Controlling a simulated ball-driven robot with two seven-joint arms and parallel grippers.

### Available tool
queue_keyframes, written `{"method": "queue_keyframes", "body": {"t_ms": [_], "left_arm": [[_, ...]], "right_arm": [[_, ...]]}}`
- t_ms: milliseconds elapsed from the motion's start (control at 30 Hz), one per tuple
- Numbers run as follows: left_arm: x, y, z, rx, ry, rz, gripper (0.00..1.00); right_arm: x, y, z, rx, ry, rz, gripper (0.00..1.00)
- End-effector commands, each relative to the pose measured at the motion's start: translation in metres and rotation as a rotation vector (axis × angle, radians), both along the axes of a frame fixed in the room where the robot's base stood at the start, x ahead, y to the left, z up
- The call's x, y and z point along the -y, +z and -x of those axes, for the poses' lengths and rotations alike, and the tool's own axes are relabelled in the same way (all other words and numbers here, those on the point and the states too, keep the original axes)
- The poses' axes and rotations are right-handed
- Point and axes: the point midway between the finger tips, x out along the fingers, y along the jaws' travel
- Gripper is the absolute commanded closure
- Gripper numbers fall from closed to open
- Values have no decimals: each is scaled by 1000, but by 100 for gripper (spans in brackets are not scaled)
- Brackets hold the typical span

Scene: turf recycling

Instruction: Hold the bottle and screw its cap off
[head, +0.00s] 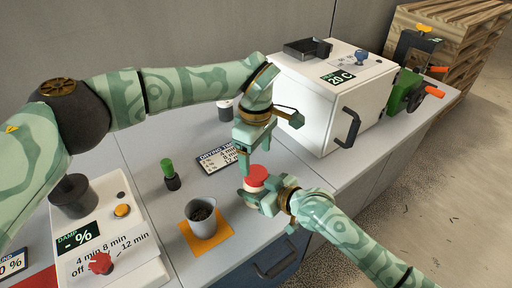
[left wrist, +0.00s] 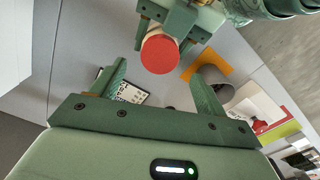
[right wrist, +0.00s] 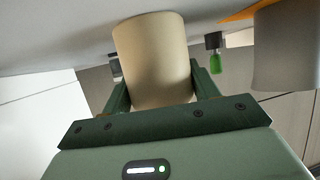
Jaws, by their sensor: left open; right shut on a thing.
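The bottle is a cream cylinder (right wrist: 152,60) with a red cap (head: 256,174). My right gripper (head: 258,196) is shut on the bottle body and holds it upright in the head view, above the front part of the bench. In the left wrist view the red cap (left wrist: 160,53) faces me, with the right gripper's fingers around the bottle behind it. My left gripper (head: 246,160) is open just above and beside the cap. In the left wrist view its fingers (left wrist: 160,92) are spread with nothing between them, and the cap lies beyond the tips.
A grey cup of dark bits (head: 203,222) stands on an orange mat (head: 225,228). A small green-topped vial (head: 169,174) and a drying-time card (head: 212,160) lie nearby. A damp meter (head: 110,240) is at left, a white oven (head: 325,100) behind right.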

Motion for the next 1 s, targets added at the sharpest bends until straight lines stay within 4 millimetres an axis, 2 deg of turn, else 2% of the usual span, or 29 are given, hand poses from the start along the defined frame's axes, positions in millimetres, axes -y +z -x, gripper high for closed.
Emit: {"method": "queue_keyframes", "body": {"t_ms": [100,300,467,700,867,900,1000], "left_arm": [[0,-23,1,-4,3,0,25],[0,-51,0,-2,4,0,25],[0,-60,0,0,4,0,25],[0,-61,0,1,5,0,25],[0,-61,0,1,5,0,70],[0,-61,0,1,5,0,74],[0,-61,0,1,5,0,75]], "right_arm": [[0,0,0,1,0,-1,100],[0,0,0,1,0,-1,100],[0,0,0,1,0,-1,100],[0,0,0,1,0,-1,100],[0,0,0,1,0,-1,100],[0,0,0,1,0,-1,100],[0,0,0,1,0,-1,100]]}}
